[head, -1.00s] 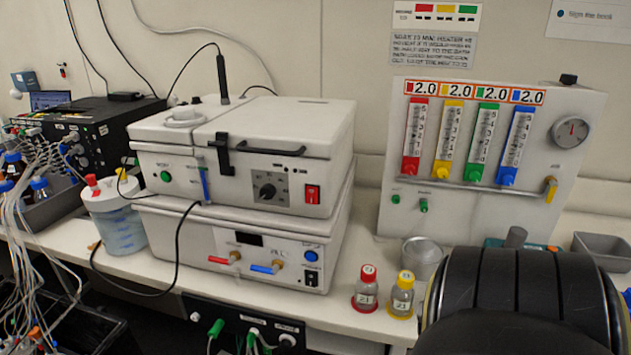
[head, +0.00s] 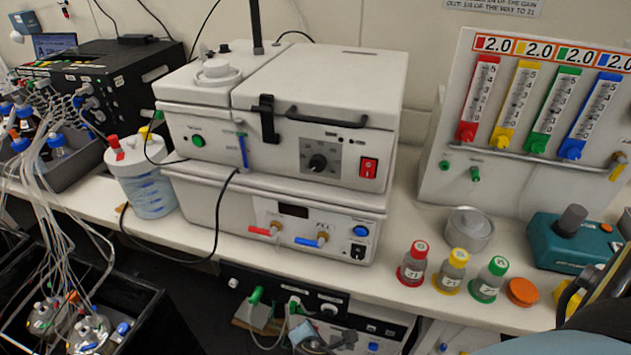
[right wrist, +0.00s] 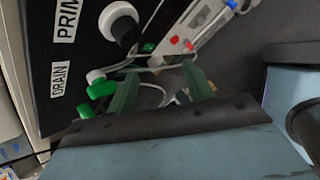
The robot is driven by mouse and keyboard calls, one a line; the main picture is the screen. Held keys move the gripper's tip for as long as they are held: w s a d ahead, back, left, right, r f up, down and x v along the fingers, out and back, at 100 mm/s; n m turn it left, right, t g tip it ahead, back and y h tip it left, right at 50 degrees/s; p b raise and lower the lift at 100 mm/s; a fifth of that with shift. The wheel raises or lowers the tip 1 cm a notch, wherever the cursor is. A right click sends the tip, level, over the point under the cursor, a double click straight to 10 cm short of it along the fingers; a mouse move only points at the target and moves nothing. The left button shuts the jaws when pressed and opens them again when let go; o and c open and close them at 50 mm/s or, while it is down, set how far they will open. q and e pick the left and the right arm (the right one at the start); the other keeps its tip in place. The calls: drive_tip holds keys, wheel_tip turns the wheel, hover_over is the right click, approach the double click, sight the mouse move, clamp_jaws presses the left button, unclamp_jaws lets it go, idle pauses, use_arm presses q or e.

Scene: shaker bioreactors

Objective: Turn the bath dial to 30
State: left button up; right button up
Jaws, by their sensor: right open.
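The black dial (head: 318,162) is on a grey scale panel on the front of the upper white lidded unit (head: 350,90). Its scale marks are too small to read. A red switch (head: 368,168) is just right of the dial. Nothing touches the dial. My right gripper (right wrist: 160,88) shows only in the right wrist view, open with nothing between its two green fingers. It is near a black panel labelled PRIM and DRAIN (right wrist: 62,75) and is well away from the dial. My left gripper is in neither view.
A second white unit (head: 300,225) with red and blue taps is below. Small capped bottles (head: 413,265), a metal cup (head: 467,230) and a teal device (head: 560,243) stand to the right. A clear jar (head: 150,185) and loose tubing (head: 60,215) are left. A cable hangs across the units' left side.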

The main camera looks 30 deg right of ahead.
drive_tip(key=w+a+r+n+t+h+p, duration=0.1)
drive_tip(key=w+r+n+t+h, duration=0.15)
drive_tip(key=r, duration=0.65)
drive_tip(key=w+r+n+t+h, duration=0.1)
drive_tip(key=w+r, duration=0.2)
drive_tip(key=r, duration=0.6)
drive_tip(key=n+t+h+p, duration=0.1)
drive_tip(key=n+t+h, duration=0.1)
drive_tip(key=n+h, duration=0.3)
approach(316, 167)
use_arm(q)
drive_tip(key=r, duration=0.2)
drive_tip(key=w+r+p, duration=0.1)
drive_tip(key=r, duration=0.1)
use_arm(e)
drive_tip(key=shift+m+h, duration=0.35)
drive_tip(key=shift+m, duration=0.2)
drive_tip(key=x, duration=0.8)
drive_tip(key=shift+w+d+f, duration=0.2)
drive_tip(key=shift+w+f, duration=0.05)
drive_tip(key=shift+w, duration=0.05)
drive_tip(key=shift+c, duration=0.3)
drive_tip(key=c, duration=0.9)
